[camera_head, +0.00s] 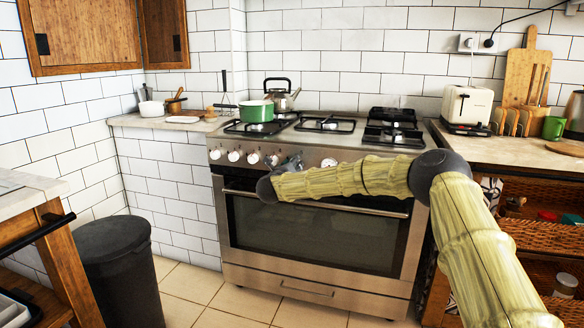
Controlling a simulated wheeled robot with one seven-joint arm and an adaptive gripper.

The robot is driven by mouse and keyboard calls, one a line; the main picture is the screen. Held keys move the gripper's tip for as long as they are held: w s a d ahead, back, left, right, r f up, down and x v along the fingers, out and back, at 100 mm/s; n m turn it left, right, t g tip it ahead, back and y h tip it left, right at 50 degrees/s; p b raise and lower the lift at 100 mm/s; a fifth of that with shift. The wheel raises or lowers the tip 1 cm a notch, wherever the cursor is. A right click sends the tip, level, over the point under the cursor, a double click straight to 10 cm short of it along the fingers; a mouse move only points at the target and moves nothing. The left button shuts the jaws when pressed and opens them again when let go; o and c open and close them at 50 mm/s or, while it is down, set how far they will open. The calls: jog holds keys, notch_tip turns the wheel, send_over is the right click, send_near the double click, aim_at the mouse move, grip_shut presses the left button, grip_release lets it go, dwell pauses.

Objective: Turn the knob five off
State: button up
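The stove (315,242) has a row of white-and-metal knobs along its steel front panel. Several knobs show on the left half, including one at the panel's left end (215,154) and one just left of my gripper (271,160). Another knob (328,163) shows to the right of my gripper, partly hidden by my arm. My gripper (290,161) is small and grey at the panel, close to the knobs; I cannot tell whether it touches one or whether its fingers are open. My arm hides the right part of the panel, and knob numbers are not readable.
A green pot (256,112) stands on the left burner, with a kettle (281,95) behind it. The oven handle (310,201) runs below my arm. A black bin (118,270) stands left of the stove. A counter with a toaster (467,107) is at right. Tiled floor is open in front.

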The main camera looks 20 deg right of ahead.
jog(key=shift+f, duration=0.1)
jog(key=o, duration=1)
jog(key=shift+o, duration=0.2)
jog(key=v, duration=1.2)
